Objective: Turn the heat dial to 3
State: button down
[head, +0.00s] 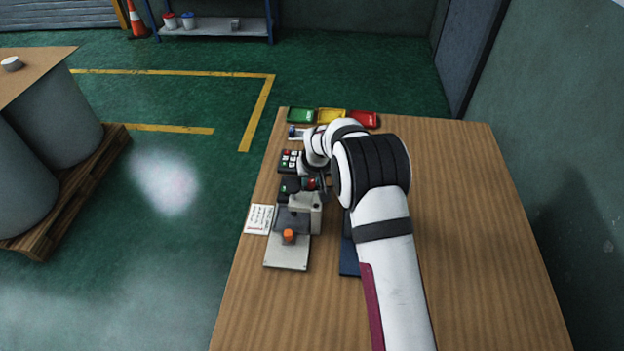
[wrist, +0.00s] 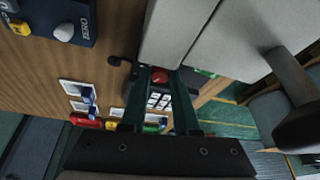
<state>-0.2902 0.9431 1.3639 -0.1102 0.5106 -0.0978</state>
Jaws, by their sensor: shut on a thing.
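The grey press-like machine (head: 304,213) stands at the left side of the table, with an orange knob (head: 288,236) over its light base plate. My gripper (head: 312,184) is at its far end. In the wrist view my dark green fingers (wrist: 161,72) are a little apart, their tips against the pale machine body (wrist: 185,25). They are shut on what appears to be the heat dial, mostly hidden between them. A red round part (wrist: 160,76) shows between the fingers; I cannot tell whether it is gripped or behind. The dial's numbers and pointer are not readable.
A keypad (head: 291,160) lies beyond the machine, with green (head: 300,115), yellow (head: 332,115) and red (head: 364,119) trays at the far edge. A printed card (head: 259,219) lies left of the machine. A navy device (wrist: 52,20) stands nearby. The table's right side is clear.

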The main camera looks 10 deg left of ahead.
jog(key=m, duration=0.2)
jog(key=m+h, duration=0.2)
jog(key=m, duration=0.1)
jog(key=shift+a+m, duration=0.3)
jog(key=m+h, duration=0.1)
jog(key=m, duration=0.2)
jog(key=m+h, duration=0.1)
jog(key=m, duration=0.1)
jog(key=shift+a+m+g, duration=0.15)
jog(key=shift+m+g, duration=0.25)
jog(key=c, duration=0.7)
grip_release()
jog(key=shift+o, duration=0.2)
jog(key=v, duration=1.5)
jog(key=shift+a+r, duration=0.35)
